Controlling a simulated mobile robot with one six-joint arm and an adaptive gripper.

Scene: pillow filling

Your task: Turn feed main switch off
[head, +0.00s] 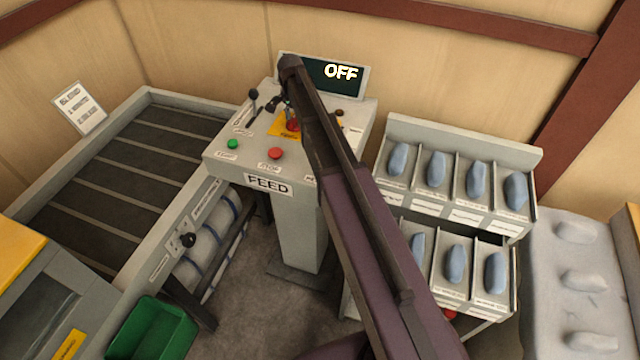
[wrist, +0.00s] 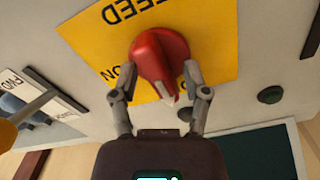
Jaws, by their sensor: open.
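The feed main switch is a red rotary knob (wrist: 158,52) on a yellow plate (wrist: 215,30) marked FEED, upside down in the wrist view. An ON label shows beside the knob. In the head view the knob (head: 293,126) sits on top of the grey FEED pedestal (head: 312,215), partly hidden by my arm. My gripper (wrist: 160,82) is open, with one finger on each side of the knob's narrow, pale-tipped end. I cannot tell whether the fingers touch it. The screen (head: 340,72) behind the panel reads OFF.
A black lever (head: 253,95), a green button (head: 233,144) and a red button (head: 275,154) stand on the same panel. A conveyor (head: 125,170) lies left. Racks of blue pieces (head: 435,168) stand right. A green bin (head: 152,330) is at the lower left.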

